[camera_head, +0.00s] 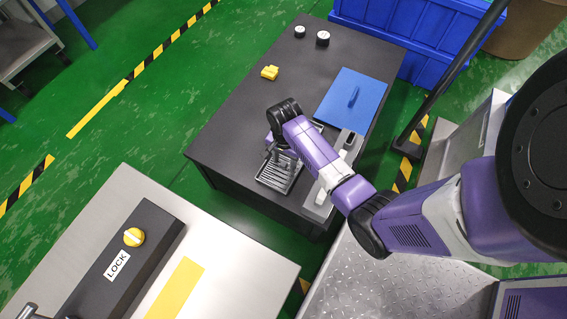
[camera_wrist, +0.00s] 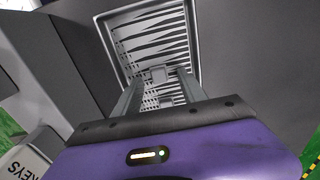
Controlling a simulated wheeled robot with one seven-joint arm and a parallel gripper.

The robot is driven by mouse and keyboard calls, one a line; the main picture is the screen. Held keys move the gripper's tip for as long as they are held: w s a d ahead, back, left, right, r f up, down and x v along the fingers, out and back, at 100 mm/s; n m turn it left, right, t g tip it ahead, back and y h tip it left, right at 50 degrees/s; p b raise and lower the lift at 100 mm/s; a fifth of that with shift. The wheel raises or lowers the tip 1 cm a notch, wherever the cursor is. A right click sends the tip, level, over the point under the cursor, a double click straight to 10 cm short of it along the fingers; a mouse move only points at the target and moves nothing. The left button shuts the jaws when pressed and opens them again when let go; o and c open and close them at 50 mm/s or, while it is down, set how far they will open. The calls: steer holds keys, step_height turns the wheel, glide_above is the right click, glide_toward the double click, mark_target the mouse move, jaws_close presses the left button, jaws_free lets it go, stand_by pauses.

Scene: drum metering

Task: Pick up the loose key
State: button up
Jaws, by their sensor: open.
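My gripper (camera_head: 279,158) is over a grey ribbed tray (camera_head: 262,180) on the dark table, pointing down. In the wrist view its two fingers (camera_wrist: 160,88) stand apart over the same tray (camera_wrist: 112,55), with a gap between them. A small plain grey piece (camera_wrist: 162,74) shows in the tray between the fingers. I cannot tell whether it is the loose key or part of the tray. No other key shape is clear, and the fingers and wrist hide part of the tray.
A light plate marked KEYS (camera_wrist: 24,163) is beside the tray. A blue panel (camera_head: 342,90), a yellow piece (camera_head: 269,72) and two small round pieces (camera_head: 323,38) are on the dark table (camera_head: 235,105). A steel bench (camera_head: 235,250) with a LOCK box (camera_head: 105,285) stands at front left.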

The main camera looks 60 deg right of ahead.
jaws_close()
steer(key=shift+r, duration=0.15)
